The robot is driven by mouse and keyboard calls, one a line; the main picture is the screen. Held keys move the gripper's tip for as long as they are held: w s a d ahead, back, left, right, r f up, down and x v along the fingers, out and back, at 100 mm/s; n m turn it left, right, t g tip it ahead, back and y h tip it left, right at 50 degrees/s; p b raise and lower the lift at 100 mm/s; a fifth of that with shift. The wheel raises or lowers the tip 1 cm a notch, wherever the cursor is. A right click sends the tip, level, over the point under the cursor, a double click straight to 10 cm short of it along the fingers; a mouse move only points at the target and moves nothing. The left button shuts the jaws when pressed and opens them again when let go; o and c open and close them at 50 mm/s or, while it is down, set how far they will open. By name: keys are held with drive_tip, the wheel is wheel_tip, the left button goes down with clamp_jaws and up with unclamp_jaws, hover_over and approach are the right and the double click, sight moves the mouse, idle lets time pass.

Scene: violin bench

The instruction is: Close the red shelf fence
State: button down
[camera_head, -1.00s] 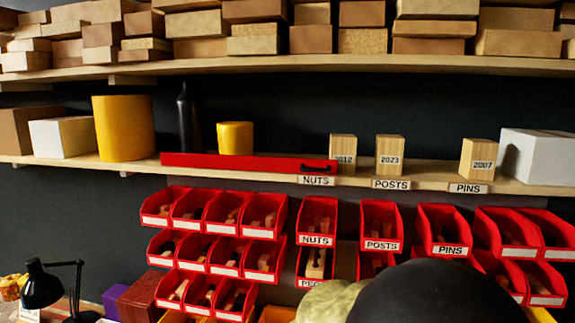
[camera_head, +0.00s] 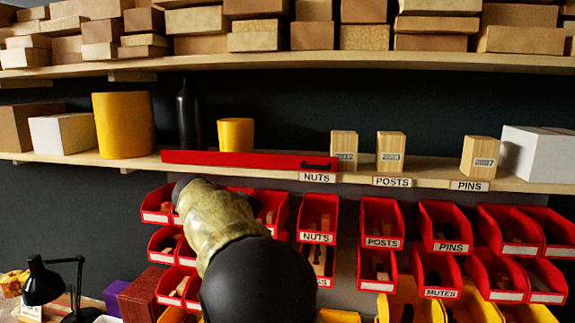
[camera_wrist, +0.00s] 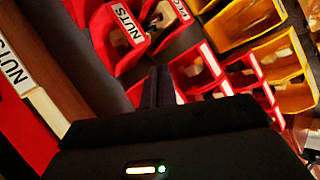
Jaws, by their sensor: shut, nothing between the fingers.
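The red shelf fence (camera_head: 230,159) is a long low bar along the front edge of the middle shelf. It stands in front of a black bottle and a small yellow cylinder, and its right end, with a dark handle (camera_head: 320,165), reaches the first wooden block (camera_head: 344,147). Two other blocks, one marked 2023 (camera_head: 390,150), stand to its right with no fence before them. My gripper (camera_wrist: 160,86) is shut and empty in the wrist view, tilted near the bins. A red strip at that view's left, probably the fence (camera_wrist: 20,135), lies beside a NUTS label. My arm hides the gripper in the head view.
The middle shelf (camera_head: 430,180) carries NUTS, POSTS and PINS labels, with a white box (camera_head: 538,155) at right. Red bins (camera_head: 381,222) hang below it. Another shelf (camera_head: 370,63) above holds many wooden boxes. A black lamp (camera_head: 42,284) stands at lower left.

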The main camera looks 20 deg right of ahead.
drive_tip(key=a+r+m+h, duration=0.1)
drive_tip(key=a+r+h, duration=0.2)
drive_tip(key=r, duration=0.6)
drive_tip(key=s+a+r+m+h, duration=0.1)
drive_tip(key=a+r+m+h, duration=0.1)
drive_tip(key=r, duration=0.7)
drive_tip(key=shift+a+r+h, duration=0.4)
drive_tip(key=shift+a+h, duration=0.2)
drive_tip(key=shift+a, duration=0.05)
drive_tip(key=shift+d, duration=0.15)
drive_tip(key=p, duration=0.3)
approach(302, 162)
drive_tip(key=w+d, duration=0.2)
drive_tip(key=w, duration=0.1)
drive_tip(key=shift+w+d, duration=0.35)
drive_tip(key=shift+d, duration=0.05)
drive_tip(key=shift+s+d+f+p, duration=0.15)
drive_tip(key=shift+s+d+f, duration=0.05)
drive_tip(key=shift+s+d, duration=0.25)
drive_tip(key=shift+s+d+f+p, duration=0.15)
drive_tip(key=shift+s+d, duration=0.2)
drive_tip(key=shift+d, duration=0.2)
drive_tip(key=shift+s+d+f, duration=0.1)
drive_tip(key=shift+d+f, duration=0.2)
drive_tip(key=shift+d, duration=0.05)
drive_tip(key=shift+d, duration=0.15)
